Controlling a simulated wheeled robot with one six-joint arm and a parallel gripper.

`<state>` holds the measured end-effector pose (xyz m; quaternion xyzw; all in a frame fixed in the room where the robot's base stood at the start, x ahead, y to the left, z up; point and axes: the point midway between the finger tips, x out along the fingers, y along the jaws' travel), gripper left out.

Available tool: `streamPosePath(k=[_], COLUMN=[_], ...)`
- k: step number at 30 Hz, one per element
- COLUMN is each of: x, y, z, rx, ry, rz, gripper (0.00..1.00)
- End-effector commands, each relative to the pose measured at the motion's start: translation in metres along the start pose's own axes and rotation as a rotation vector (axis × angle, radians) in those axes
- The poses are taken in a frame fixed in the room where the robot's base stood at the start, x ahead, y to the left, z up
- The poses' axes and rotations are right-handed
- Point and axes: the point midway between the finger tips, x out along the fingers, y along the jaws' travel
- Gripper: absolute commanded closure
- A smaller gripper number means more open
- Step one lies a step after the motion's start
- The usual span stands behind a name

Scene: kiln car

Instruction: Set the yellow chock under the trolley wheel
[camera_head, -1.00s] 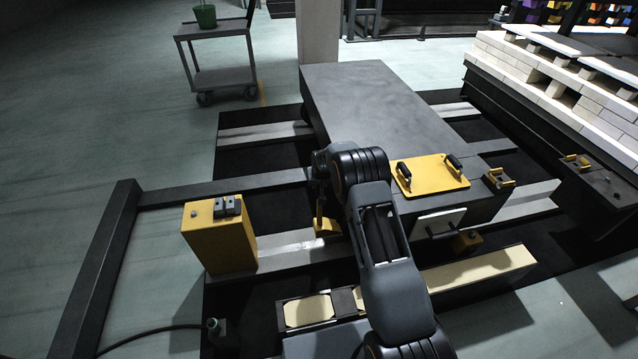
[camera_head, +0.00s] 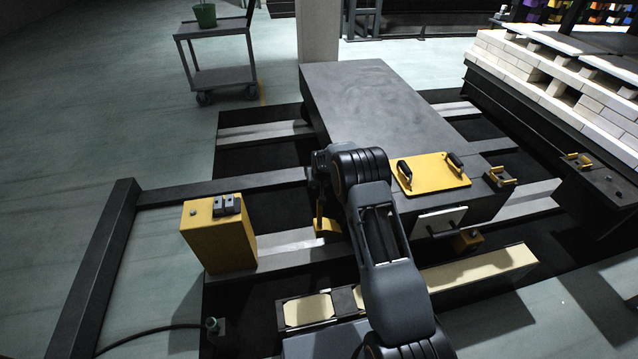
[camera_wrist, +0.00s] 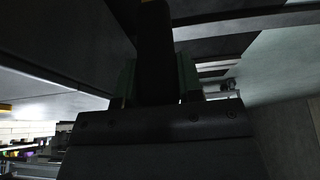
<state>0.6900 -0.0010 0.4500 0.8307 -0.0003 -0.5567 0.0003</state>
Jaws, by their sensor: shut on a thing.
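The yellow chock (camera_head: 327,229) shows in the head view just left of my arm, low beside the trolley's left side, over or on the near rail (camera_head: 285,246). I cannot tell whether it touches the rail. My gripper is mostly hidden behind my arm there. In the wrist view my gripper (camera_wrist: 157,82) is shut on a dark upright piece, seemingly the chock's handle, with a bit of yellow at the top edge. The trolley (camera_head: 375,100) is a long dark grey flat-topped block across the rails.
A yellow box (camera_head: 218,243) with grey parts on top stands left of the chock. A yellow plate (camera_head: 433,173) with two black handles lies on the trolley's near end. A brick-loaded car (camera_head: 560,80) is at right. A grey cart (camera_head: 222,80) stands at back left.

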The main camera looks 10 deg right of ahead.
Motion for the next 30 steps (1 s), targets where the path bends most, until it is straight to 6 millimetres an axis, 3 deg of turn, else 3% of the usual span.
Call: streamPosePath(k=[30], x=[0.062], y=[0.000], z=[0.021], rx=[-0.001], ry=[0.015], rz=[0.000], gripper=[1.00])
